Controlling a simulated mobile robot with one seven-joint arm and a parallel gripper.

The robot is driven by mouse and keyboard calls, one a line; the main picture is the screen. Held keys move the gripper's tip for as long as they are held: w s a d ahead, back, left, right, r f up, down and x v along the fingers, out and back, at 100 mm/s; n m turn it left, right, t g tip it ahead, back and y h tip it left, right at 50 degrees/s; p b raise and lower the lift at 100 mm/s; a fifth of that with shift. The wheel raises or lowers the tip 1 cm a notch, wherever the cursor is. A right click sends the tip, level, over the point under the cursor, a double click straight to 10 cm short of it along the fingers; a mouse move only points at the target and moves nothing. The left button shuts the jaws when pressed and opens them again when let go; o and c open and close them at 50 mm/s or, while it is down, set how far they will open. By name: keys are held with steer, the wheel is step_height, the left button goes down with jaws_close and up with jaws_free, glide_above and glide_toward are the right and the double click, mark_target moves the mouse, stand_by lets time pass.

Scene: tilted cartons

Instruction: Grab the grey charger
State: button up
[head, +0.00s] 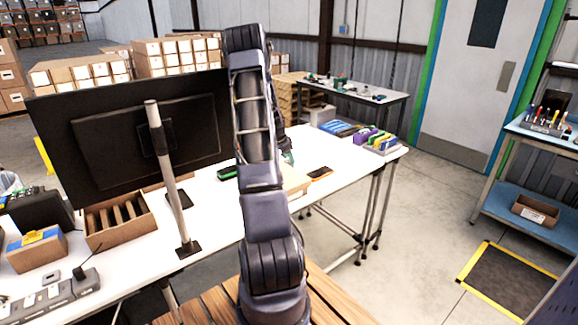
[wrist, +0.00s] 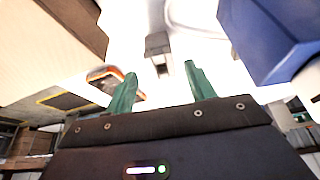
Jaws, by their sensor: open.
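A small grey block (wrist: 158,44), which looks like the grey charger, lies on the white table in the wrist view. It shows beyond and between the two green fingertips of my gripper (wrist: 159,76). The fingers are spread apart with nothing between them, and the block appears clear of them. In the head view my arm hides the block and most of my gripper; only a bit of green finger (head: 288,157) shows at the arm's right side.
A phone with an orange edge (wrist: 104,76) and a cardboard box (wrist: 72,20) are left of my fingers; a blue object (wrist: 262,40) is close on the right. In the head view a monitor (head: 100,130) stands left of my arm. Colored bins (head: 380,143) sit at the table's far end.

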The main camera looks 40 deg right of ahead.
steer(key=x, duration=0.5)
steer(key=shift+w+a, duration=0.2)
steer(key=c, duration=1.1)
steer(key=shift+o, duration=0.2)
steer(key=shift+r, duration=0.1)
